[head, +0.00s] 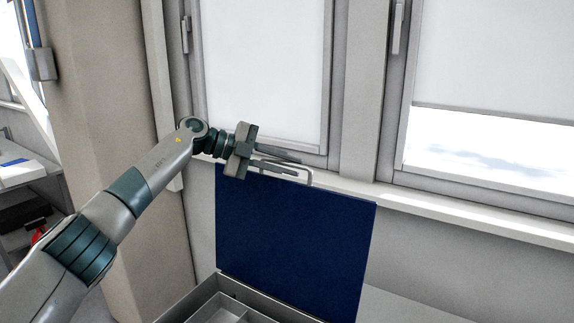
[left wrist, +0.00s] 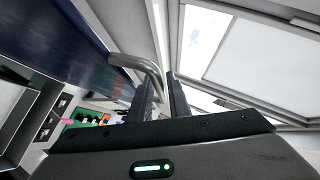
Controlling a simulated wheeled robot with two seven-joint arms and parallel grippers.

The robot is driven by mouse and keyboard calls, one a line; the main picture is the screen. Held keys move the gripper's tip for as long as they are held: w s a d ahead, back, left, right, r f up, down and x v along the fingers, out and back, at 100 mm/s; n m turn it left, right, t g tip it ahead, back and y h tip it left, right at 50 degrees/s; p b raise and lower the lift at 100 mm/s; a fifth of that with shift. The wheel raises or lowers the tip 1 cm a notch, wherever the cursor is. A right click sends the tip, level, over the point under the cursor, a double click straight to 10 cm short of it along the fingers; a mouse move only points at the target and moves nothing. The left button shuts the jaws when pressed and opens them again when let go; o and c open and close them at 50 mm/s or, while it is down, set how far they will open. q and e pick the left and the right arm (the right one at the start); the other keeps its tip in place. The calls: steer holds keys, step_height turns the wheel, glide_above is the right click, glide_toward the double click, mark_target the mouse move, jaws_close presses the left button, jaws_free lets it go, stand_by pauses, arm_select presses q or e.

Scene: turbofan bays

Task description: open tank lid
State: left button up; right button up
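The blue tank lid (head: 290,245) stands raised, close to upright, at the back of the grey tank (head: 205,294). A pale bar handle (head: 309,178) sits on the lid's top edge. My left gripper (head: 299,168) is at this handle, its two fingers apart. In the left wrist view the bent handle (left wrist: 136,63) reaches toward the gap between the fingers of my left gripper (left wrist: 162,85); I cannot tell whether they touch it. The lid's dark blue face (left wrist: 62,38) fills the upper left there. My right gripper is not in view.
Windows (head: 265,75) and a white sill (head: 450,218) lie just behind the lid. A beige pillar (head: 100,120) stands at the left. The tank's inside holds a grey compartment (head: 225,310). Small coloured items (left wrist: 85,118) show below in the left wrist view.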

arm_select(q)
steer(key=shift+a+r, duration=0.1)
steer(key=shift+a+r+b, duration=0.1)
steer(key=shift+a+b, duration=0.35)
steer(key=shift+a, duration=0.05)
steer(key=b+v, duration=0.6)
steer(key=v, duration=1)
steer(key=shift+b, duration=0.4)
steer(key=shift+a, duration=0.1)
